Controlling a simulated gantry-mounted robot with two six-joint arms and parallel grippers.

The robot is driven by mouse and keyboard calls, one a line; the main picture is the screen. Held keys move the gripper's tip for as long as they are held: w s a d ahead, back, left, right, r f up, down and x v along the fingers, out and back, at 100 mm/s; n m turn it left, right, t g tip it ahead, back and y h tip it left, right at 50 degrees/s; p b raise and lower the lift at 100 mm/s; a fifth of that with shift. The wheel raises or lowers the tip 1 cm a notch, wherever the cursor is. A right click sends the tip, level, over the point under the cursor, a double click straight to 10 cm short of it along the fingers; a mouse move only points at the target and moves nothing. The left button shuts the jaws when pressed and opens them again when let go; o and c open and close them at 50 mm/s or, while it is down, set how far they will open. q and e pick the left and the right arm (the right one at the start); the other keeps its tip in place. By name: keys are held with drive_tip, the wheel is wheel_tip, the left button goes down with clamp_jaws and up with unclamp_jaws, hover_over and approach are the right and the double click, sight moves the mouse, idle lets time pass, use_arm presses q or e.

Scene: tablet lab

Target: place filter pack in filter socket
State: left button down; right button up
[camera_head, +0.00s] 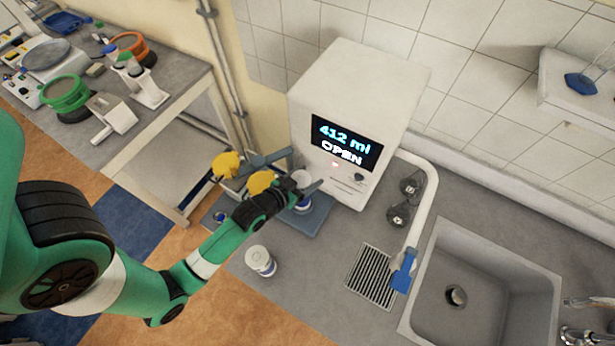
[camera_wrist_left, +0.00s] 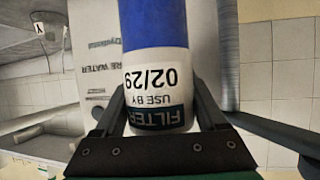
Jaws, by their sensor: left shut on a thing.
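My left gripper (camera_head: 300,192) is shut on the filter pack (camera_head: 302,179), in front of the white water machine (camera_head: 355,90). In the left wrist view, the filter pack (camera_wrist_left: 160,80) fills the middle between the two fingers (camera_wrist_left: 168,105). It has a blue section at the top of the picture and a white section with a "USE BY 02/29" label. The machine's screen (camera_head: 346,144) reads "412 ml OPEN". I cannot make out the filter socket; the gripper and arm cover part of the machine's front. My right gripper is not in view.
A white capped container (camera_head: 260,261) stands on the grey counter. To the right are a drain grate (camera_head: 371,276), a white hose with blue nozzle (camera_head: 403,271) and a sink (camera_head: 492,255).

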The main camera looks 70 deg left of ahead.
use_arm(q)
drive_tip(key=shift+c, duration=2)
unclamp_jaws()
drive_tip(key=shift+f, duration=0.15)
drive_tip(key=o, duration=0.4)
drive_tip(key=shift+r, duration=0.2)
drive_tip(key=p+v, duration=0.1)
drive_tip(key=v, duration=1.1)
